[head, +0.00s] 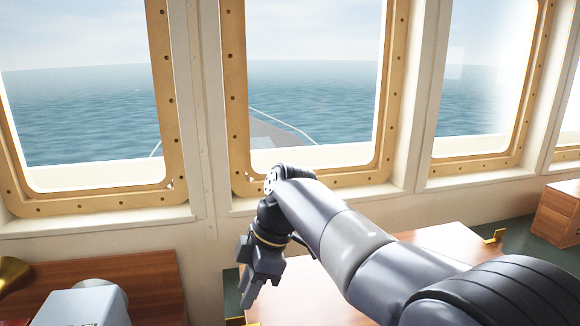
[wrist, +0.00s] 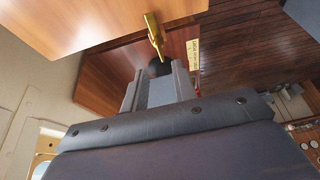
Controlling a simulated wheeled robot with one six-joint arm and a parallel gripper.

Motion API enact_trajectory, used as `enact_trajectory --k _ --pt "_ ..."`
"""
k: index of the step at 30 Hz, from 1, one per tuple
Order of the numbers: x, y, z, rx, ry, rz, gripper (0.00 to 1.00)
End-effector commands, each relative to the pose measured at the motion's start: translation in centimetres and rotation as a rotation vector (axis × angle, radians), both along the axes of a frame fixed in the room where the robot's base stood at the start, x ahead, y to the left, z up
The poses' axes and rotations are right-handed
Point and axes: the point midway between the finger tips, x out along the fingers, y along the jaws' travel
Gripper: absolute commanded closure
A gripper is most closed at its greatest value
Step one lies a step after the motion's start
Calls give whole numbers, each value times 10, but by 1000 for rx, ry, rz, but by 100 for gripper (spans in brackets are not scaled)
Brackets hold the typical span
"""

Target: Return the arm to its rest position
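My arm reaches forward across the head view from the lower right, bent at its far joint. My gripper (head: 257,288) hangs down from it in front of the middle window, at the left edge of a wooden top. In the wrist view my gripper (wrist: 158,78) has its two grey fingers apart, with nothing seen held between them. Beyond the fingertips are a brass fitting (wrist: 155,36) and a dark round thing (wrist: 160,68). How far the fingertips are from them I cannot tell.
The wooden top (head: 440,245) lies under and behind my arm. A wooden console (head: 150,285) with a grey box (head: 88,307) and a brass horn shape (head: 13,273) stands at left. A wooden cabinet (head: 558,213) stands at right. Framed windows (head: 240,110) line the wall ahead.

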Motion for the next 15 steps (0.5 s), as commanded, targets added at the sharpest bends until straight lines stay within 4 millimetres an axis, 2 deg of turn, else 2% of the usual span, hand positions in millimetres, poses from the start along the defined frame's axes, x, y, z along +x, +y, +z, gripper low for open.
enact_trajectory --k 6,15 --pt "5 -17 42 1 -4 -2 73" --pt "-3 7 -18 -2 5 2 73"
